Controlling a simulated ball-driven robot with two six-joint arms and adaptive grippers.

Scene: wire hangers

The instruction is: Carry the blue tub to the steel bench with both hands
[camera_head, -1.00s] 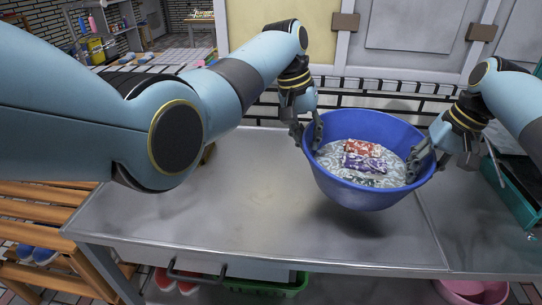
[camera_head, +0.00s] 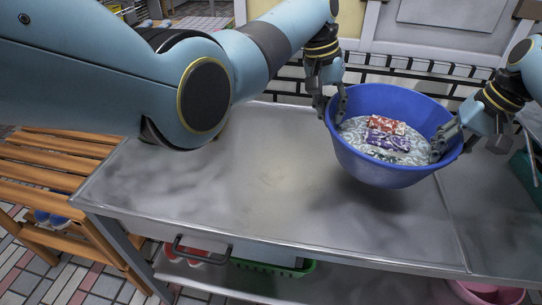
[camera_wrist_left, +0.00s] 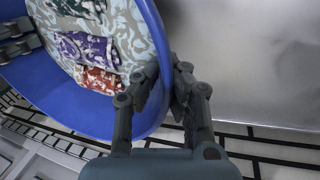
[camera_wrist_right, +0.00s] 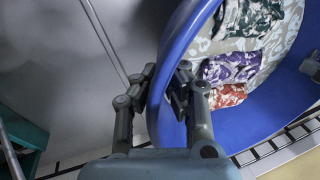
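The blue tub (camera_head: 380,174) is held in the air above the steel bench (camera_head: 270,215), with a shadow on the bench top below it. Folded patterned cloths, red (camera_head: 386,124) and purple (camera_head: 388,140) among them, lie inside on a pale patterned cloth. My left gripper (camera_head: 333,112) is shut on the tub's left rim; the left wrist view shows its fingers (camera_wrist_left: 160,92) on both sides of the wall. My right gripper (camera_head: 443,143) is shut on the right rim, and its fingers (camera_wrist_right: 163,92) straddle the wall in the right wrist view.
The bench top left of the tub is bare. A slatted wooden rack (camera_head: 55,165) stands left of the bench. A green basket (camera_head: 270,266) and a pink basin (camera_head: 488,293) are below the bench top. A teal object (camera_wrist_right: 22,140) lies at the right end. A tiled wall is behind.

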